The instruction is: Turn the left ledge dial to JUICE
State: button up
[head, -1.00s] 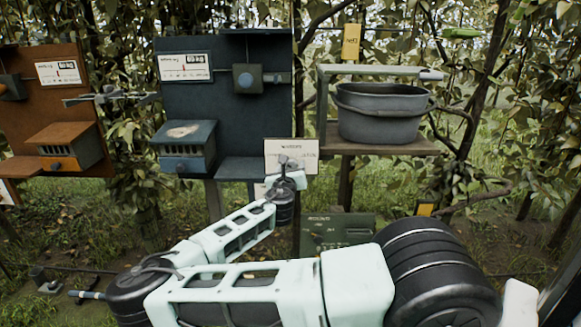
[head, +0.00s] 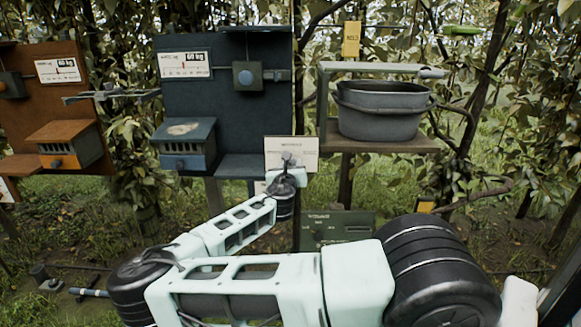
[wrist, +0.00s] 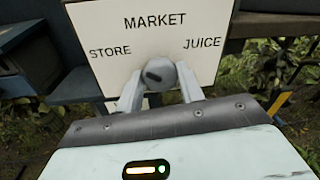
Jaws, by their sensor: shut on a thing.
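The dial is a round grey knob (wrist: 158,73) with a short dark mark, on a white plate (wrist: 115,40) in the wrist view. The plate reads MARKET above, STORE at left and JUICE at right. The mark lies left of the knob's middle; which word it points to is not clear. My gripper (wrist: 160,85) is shut on the knob, one pale finger on each side. In the head view the same plate (head: 305,148) hangs right of the blue stand, its lower part partly hidden by my gripper (head: 287,162).
A blue stand (head: 225,120) with a box and scale card is left of the plate. A rust-brown stand (head: 100,85) is farther left. A grey tub (head: 380,120) sits on a wooden shelf (head: 400,147) at right. A dark green panel (head: 335,222) is below.

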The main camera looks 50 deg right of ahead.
jog(key=m, duration=0.6)
jog(key=shift+s+m+y, duration=0.1)
jog(key=shift+m+y, duration=0.2)
jog(key=shift+y, duration=0.1)
jog(key=m, duration=0.3)
jog(key=shift+s+d+y, duration=0.1)
jog(key=shift+y, duration=0.2)
jog(key=m, duration=0.3)
jog(key=shift+m+b, duration=0.3)
jog(key=shift+s+f+m+t+y+b, duration=0.1)
jog(key=shift+m+t+y+b, duration=0.4)
jog(key=shift+m, duration=1.45)
jog(key=shift+m+t+y+b, duration=0.25)
jog(key=shift+m+b, duration=0.35)
jog(key=shift+m, duration=1.35)
jog(key=o, duration=1)
jog(key=shift+c, duration=0.2)
